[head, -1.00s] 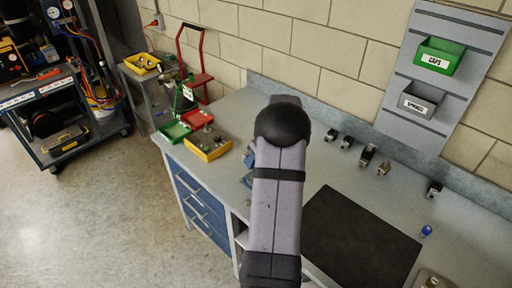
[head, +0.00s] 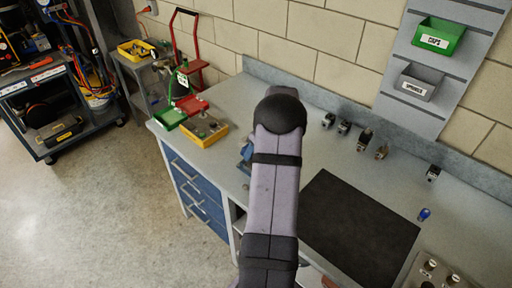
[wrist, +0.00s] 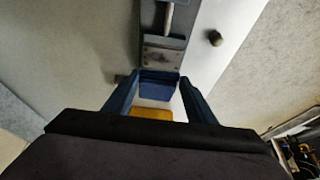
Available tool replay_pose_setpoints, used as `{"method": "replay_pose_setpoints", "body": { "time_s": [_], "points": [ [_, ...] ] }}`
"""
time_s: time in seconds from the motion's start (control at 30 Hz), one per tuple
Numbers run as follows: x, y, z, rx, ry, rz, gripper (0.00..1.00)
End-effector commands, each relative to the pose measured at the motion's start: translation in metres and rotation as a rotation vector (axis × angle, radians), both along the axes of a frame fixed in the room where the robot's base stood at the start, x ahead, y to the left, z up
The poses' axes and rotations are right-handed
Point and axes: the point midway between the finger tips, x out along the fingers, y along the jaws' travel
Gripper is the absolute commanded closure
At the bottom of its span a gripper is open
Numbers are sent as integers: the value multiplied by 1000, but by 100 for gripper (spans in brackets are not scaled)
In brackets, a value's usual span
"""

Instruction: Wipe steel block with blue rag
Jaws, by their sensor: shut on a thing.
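My gripper (wrist: 158,90) shows in the wrist view as two blue fingers. A dark blue piece (wrist: 157,86), which looks like the blue rag, spans the gap between the fingertips. Its full shape is hidden. Just beyond it is a grey metal fixture (wrist: 165,52) with small holes and a rod; I cannot tell whether the steel block is part of it, or whether the rag touches it. In the head view my arm hides the gripper. A blue object (head: 245,156) shows in part on the bench, just left of my arm.
A black mat (head: 355,230) lies right of my arm. Several small metal fittings (head: 364,139) stand along the wall. Green and red bins and a yellow bin (head: 204,130) are at the bench's left end. A small blue item (head: 424,214) and a knobbed panel (head: 440,272) are at right.

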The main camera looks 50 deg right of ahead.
Motion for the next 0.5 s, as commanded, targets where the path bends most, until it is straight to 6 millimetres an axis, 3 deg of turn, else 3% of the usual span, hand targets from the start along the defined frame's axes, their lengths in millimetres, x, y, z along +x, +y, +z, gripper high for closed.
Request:
{"method": "replay_pose_setpoints", "body": {
  "time_s": [0.37,0.5],
  "points": [
    [0,0,-43,2,2,0,67],
    [-15,0,-40,2,1,-2,70]
  ]
}}
